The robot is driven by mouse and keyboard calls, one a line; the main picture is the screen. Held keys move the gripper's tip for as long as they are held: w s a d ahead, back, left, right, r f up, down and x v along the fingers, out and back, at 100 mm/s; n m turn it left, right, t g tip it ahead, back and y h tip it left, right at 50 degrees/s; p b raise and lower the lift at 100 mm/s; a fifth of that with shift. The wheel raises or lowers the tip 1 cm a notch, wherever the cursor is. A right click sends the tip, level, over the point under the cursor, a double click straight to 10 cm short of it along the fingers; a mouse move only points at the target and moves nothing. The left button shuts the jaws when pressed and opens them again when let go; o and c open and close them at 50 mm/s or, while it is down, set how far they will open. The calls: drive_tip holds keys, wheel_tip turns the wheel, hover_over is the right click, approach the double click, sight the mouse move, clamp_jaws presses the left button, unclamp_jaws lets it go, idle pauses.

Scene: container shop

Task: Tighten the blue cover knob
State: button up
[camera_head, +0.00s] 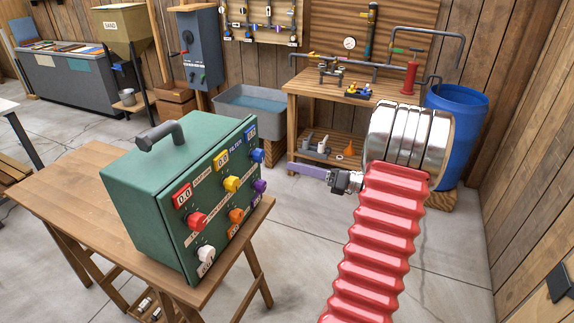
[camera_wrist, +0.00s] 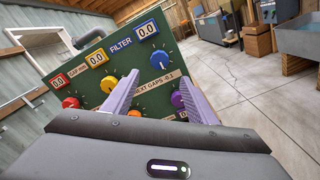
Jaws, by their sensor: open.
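The green control box (camera_head: 150,195) stands on a wooden table, with a dark handle on top. Its blue knob (camera_head: 258,156) is at the upper right of the panel, below a blue display. In the wrist view the blue knob (camera_wrist: 159,60) shows just beyond my gripper (camera_wrist: 160,75), under the FILTER label. My gripper is open, its two purple fingers spread, with nothing visible between them. In the head view my gripper (camera_head: 292,169) is right of the panel, apart from the blue knob, its fingers pointing left toward the box.
Red (camera_head: 197,220), yellow (camera_head: 232,184), orange (camera_head: 236,216), purple (camera_head: 260,186) and white (camera_head: 206,254) knobs share the panel. The purple knob is close below the blue one. A wooden workbench (camera_head: 375,92) and blue barrel (camera_head: 462,125) stand behind. The floor right of the box is clear.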

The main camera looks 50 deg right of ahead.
drive_tip(key=shift+v, duration=1.1)
drive_tip(key=s+a+f+n+g, duration=0.3)
drive_tip(key=a+f+n+g, duration=0.15)
drive_tip(key=f+n, duration=0.2)
drive_tip(key=s+a+f+n+g, duration=0.1)
drive_tip(key=s+a+n+g, duration=0.1)
drive_tip(key=a+n+g, duration=0.35)
drive_tip(key=s+a+f+n+g, duration=0.1)
drive_tip(key=s+a+n+g, duration=0.1)
drive_tip(key=a+n, duration=0.55)
drive_tip(key=s+a+r+n+h, duration=0.2)
drive_tip(key=a+r+n, duration=0.5)
drive_tip(key=a, duration=0.5)
drive_tip(key=s+a+r+n+h, duration=0.2)
drive_tip(key=a+r+n+h, duration=0.2)
drive_tip(key=a+r+n, duration=0.3)
drive_tip(key=a+n, duration=0.5)
drive_tip(key=a, duration=0.1)
drive_tip(key=shift+r+t, duration=0.3)
